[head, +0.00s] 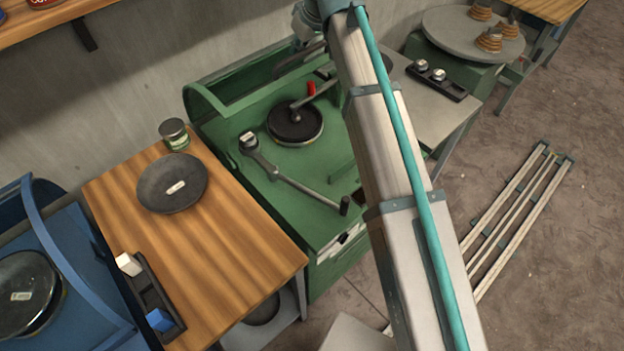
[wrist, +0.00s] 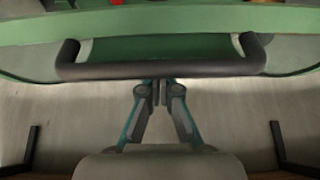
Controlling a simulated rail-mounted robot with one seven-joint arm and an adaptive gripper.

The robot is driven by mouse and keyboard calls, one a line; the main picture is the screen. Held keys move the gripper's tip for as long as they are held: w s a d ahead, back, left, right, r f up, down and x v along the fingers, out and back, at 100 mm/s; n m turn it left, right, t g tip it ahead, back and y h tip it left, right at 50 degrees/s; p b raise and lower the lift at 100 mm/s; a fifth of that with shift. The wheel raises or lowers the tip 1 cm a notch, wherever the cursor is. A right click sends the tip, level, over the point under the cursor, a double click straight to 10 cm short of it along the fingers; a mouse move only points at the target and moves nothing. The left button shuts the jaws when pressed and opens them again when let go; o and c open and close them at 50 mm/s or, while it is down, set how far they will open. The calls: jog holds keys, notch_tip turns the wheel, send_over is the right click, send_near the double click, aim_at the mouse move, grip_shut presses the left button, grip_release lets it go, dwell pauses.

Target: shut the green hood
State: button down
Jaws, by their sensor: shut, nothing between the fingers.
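The green hood (head: 208,103) is raised at the back of the green machine (head: 225,127), and the machine's top is uncovered. A dark bar handle (wrist: 160,70) runs across the hood's edge in the wrist view; its dark bar also shows in the head view (head: 297,60). My gripper (wrist: 160,90) is shut and empty, its fingertips at the middle of the handle. I cannot tell whether they touch it. In the head view my arm hides the fingertips and the hood's right side.
The machine top carries a round dark plate (head: 295,123) and a lever (head: 290,182). A wooden table (head: 235,235) with a dark bowl (head: 172,184) and a can (head: 174,134) stands left. A blue machine (head: 80,245) is further left. The wall is close behind the hood.

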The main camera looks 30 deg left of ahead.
jog(key=s+d+f, duration=0.3)
jog(key=d+f, duration=0.3)
jog(key=d, duration=0.3)
jog(key=s+d+f+b, duration=0.1)
jog(key=s+d+f, duration=0.2)
jog(key=d+f, duration=0.3)
jog(key=d, duration=0.3)
jog(key=shift+f+b, duration=0.15)
jog(key=shift+b, duration=0.15)
dwell(2.0)
jog(key=shift+d, duration=0.1)
notch_tip(320, 180, up, 10)
jog(key=p, duration=0.6)
jog(key=shift+p, duration=0.4)
